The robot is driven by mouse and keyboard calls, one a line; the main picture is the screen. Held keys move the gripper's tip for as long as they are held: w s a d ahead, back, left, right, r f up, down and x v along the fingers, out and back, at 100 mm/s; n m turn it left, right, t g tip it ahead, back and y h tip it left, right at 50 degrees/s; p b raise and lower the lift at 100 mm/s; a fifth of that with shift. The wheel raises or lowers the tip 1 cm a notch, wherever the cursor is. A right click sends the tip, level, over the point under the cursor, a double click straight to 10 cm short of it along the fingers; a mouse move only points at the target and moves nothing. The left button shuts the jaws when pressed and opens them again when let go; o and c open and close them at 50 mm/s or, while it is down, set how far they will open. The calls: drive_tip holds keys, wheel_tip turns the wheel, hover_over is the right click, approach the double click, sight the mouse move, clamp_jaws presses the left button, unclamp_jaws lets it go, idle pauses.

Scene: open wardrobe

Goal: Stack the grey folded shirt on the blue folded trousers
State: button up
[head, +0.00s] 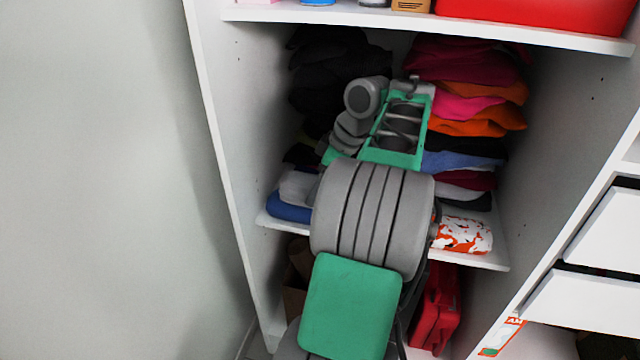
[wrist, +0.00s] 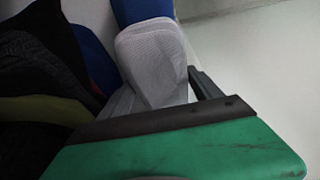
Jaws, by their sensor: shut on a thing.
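The grey folded shirt (head: 298,187) is at the left of the middle shelf in the head view, partly hidden by my arm. The blue folded trousers (head: 287,207) show directly below it, near the shelf's left front edge. In the wrist view, my gripper (wrist: 163,92) is shut on the light grey shirt (wrist: 152,52), with a finger on each side. A blue piece (wrist: 128,11), apparently the trousers, shows past the shirt's far end. Whether the shirt rests on the trousers or hangs just above them, I cannot tell. My arm hides the gripper in the head view.
A dark clothes stack (head: 325,75) stands behind. A colourful stack (head: 470,100) fills the right, with an orange-and-white folded item (head: 463,235) in front. The upper shelf (head: 420,22) overhangs. The left wardrobe wall (head: 228,120) is close to the shirt.

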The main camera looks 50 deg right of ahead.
drive_tip(key=shift+f+b, duration=0.35)
drive_tip(key=shift+f, duration=0.05)
drive_tip(key=o, duration=1.1)
drive_tip(key=shift+c, duration=0.2)
drive_tip(key=shift+c, duration=0.5)
wheel_tip(320, 180, up, 9)
drive_tip(key=p, duration=0.9)
drive_tip(key=shift+r, duration=0.2)
